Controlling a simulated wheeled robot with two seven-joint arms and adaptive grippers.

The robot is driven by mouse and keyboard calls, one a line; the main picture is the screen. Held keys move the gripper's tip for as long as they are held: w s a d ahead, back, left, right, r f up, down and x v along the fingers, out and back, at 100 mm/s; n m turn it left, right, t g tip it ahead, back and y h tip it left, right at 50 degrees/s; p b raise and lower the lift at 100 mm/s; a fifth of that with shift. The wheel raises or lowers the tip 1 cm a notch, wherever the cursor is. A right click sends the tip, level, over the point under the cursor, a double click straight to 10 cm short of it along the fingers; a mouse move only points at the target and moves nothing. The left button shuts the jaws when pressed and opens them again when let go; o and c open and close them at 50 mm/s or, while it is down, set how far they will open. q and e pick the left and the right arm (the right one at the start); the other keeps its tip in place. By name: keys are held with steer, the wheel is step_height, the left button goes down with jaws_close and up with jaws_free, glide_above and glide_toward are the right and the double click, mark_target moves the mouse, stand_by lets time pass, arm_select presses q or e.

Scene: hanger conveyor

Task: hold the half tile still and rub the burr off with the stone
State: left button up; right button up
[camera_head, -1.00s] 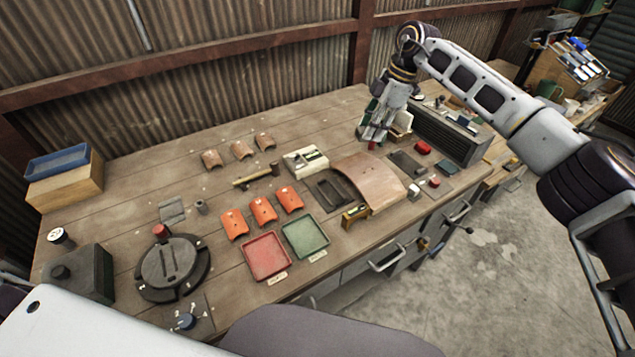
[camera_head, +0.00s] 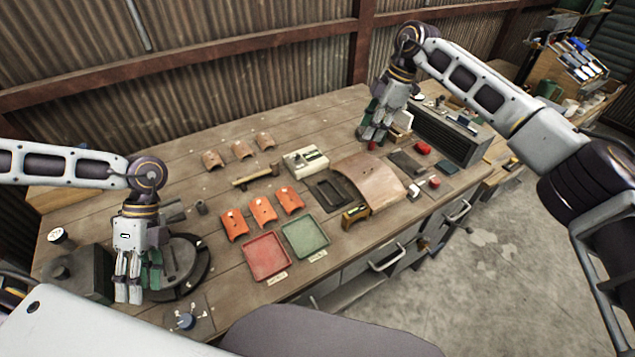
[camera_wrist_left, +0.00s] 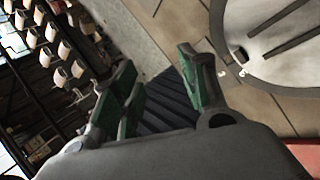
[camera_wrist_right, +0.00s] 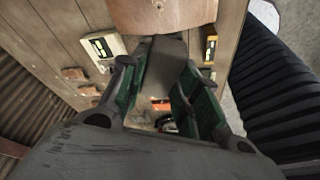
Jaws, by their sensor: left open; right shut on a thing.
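Several curved tile pieces lie on the bench: a row of orange ones (camera_head: 263,210) in the middle and a row of brown ones (camera_head: 242,150) behind. Which is the half tile, and any burr, I cannot tell. My left gripper (camera_head: 128,292) is open and empty at the near left, in front of the dark round plate (camera_head: 188,262); its parted fingers show in the left wrist view (camera_wrist_left: 165,85). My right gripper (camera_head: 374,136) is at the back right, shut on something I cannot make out. A dark flat slab (camera_head: 407,163), possibly the stone, shows beyond the large curved brown form (camera_head: 365,180).
A red tray (camera_head: 266,257) and a green tray (camera_head: 305,236) stand near the front edge. A white-topped box (camera_head: 305,160) and a hammer (camera_head: 256,177) lie behind them. A ridged dark box (camera_head: 450,135) stands right of my right gripper. The back-middle bench is mostly clear.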

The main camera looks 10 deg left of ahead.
arm_select(q)
steer(key=w+a+r+m+t+y, duration=0.25)
steer(key=w+r+t, duration=0.2)
steer(key=w, duration=0.45)
steer(key=m+t+h, duration=1.1)
steer(key=h, duration=0.3)
glide_toward(352, 182)
steer(key=shift+s+a+r, duration=0.25)
steer(key=shift+s+a, duration=0.75)
steer(key=shift+a, duration=0.2)
steer(key=shift+w+d+f+t, duration=0.1)
steer(key=shift+w+d+t, duration=0.2)
steer(key=shift+d+t, duration=0.2)
steer(key=shift+d, duration=0.15)
steer(key=shift+x, duration=5.85)
steer(key=shift+f, duration=0.1)
steer(key=shift+c, duration=0.2)
